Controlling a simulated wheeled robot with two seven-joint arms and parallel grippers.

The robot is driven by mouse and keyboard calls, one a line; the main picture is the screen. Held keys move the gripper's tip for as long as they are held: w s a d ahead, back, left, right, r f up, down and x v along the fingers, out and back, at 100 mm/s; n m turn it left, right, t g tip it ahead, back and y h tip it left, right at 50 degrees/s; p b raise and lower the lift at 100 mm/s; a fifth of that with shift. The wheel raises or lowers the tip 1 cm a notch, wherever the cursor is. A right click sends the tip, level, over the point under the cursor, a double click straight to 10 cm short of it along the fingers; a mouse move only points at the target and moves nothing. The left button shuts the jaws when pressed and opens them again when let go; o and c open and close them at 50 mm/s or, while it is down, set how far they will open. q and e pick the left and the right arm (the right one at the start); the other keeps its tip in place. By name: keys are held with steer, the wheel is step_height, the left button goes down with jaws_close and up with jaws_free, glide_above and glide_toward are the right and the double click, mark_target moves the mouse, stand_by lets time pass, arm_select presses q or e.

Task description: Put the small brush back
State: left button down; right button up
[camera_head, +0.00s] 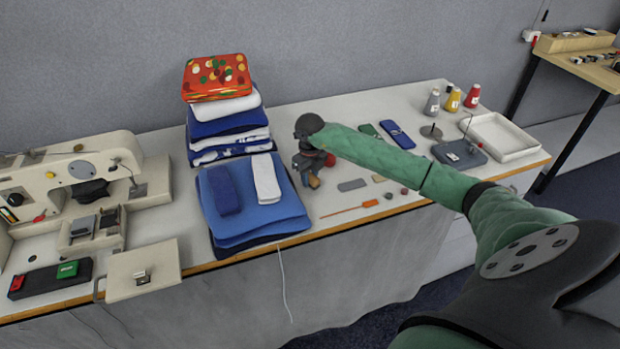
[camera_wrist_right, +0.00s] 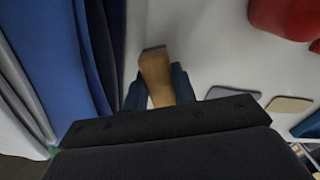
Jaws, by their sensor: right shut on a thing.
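My right gripper (camera_head: 311,174) is over the table just right of the folded blue cloths. It is shut on the small brush (camera_head: 314,182), of which a short tan wooden end shows below the jaws. In the right wrist view the brush (camera_wrist_right: 156,74) is a tan wooden piece between the two dark fingers (camera_wrist_right: 160,92). Its bristles cannot be made out, and the gripper hides part of it. My left gripper is not in view.
The folded blue cloths (camera_head: 262,222) and a fabric stack (camera_head: 225,130) stand left of the gripper. A red object (camera_head: 330,160) is close behind it. An orange-handled tool (camera_head: 370,203) and a grey block (camera_head: 352,185) lie to the right. A white tray (camera_head: 505,150) stands far right.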

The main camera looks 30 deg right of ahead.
mark_target(310, 175)
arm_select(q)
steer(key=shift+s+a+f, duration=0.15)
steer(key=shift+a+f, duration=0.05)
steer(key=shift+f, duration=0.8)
arm_select(e)
steer(key=shift+f, duration=0.7)
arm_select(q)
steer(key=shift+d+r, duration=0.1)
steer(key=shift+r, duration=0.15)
arm_select(e)
steer(key=shift+f, duration=0.1)
steer(key=o, duration=0.9)
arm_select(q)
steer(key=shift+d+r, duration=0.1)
arm_select(e)
steer(key=shift+o, duration=0.3)
step_height(310, 175, up, 11)
steer(key=b, duration=0.4)
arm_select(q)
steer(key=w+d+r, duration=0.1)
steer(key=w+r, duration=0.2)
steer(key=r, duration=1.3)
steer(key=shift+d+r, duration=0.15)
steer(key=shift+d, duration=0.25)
arm_select(e)
steer(key=shift+r, duration=0.6)
